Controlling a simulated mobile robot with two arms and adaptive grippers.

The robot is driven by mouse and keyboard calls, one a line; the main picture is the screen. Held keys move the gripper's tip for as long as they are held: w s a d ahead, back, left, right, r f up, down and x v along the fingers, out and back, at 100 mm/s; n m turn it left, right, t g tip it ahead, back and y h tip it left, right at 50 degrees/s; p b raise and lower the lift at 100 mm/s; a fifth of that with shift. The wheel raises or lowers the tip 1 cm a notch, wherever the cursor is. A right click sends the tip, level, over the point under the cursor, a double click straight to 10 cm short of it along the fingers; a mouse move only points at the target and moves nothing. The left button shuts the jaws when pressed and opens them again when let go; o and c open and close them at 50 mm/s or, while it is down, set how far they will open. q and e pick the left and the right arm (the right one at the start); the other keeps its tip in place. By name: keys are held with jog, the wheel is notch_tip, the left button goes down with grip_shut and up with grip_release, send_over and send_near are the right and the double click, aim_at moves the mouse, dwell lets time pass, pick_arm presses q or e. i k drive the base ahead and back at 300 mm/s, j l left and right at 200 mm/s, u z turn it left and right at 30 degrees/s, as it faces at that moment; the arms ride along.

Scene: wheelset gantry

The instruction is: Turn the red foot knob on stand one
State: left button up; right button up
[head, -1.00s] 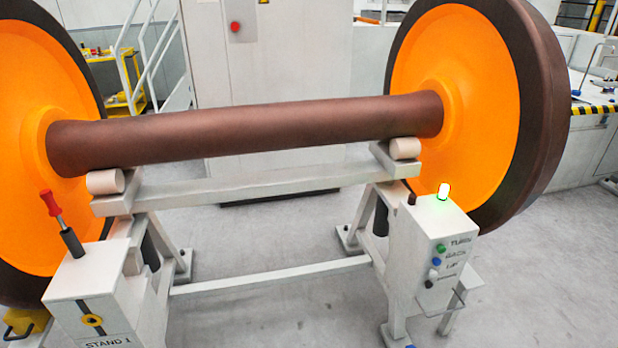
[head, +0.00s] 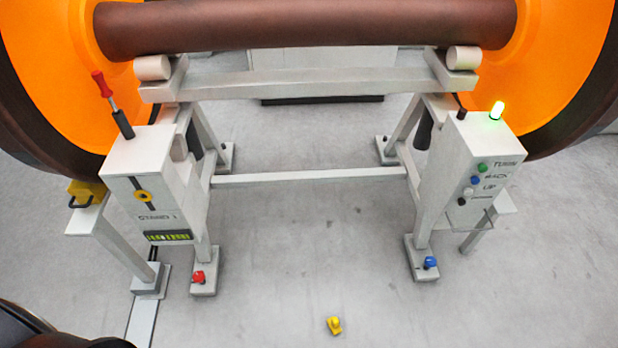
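The red foot knob (head: 198,277) sits on the near left foot plate of stand one (head: 140,161), low in the head view. It looks small, and which way it is turned cannot be read. A blue foot knob (head: 430,262) sits on the near right foot plate. Neither gripper shows in the head view. A dark rounded shape fills the lower left corner, and I cannot tell what it is.
The wheelset axle (head: 300,28) rests on rollers above the frame. A control box (head: 468,160) with coloured buttons and a lit green lamp stands right. A yellow object (head: 334,325) lies on the floor. The floor (head: 310,235) between the feet is mostly clear.

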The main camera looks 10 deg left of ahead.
aim_at(198, 276)
jog(key=k+j+u, duration=0.1)
jog(key=u, duration=1.5)
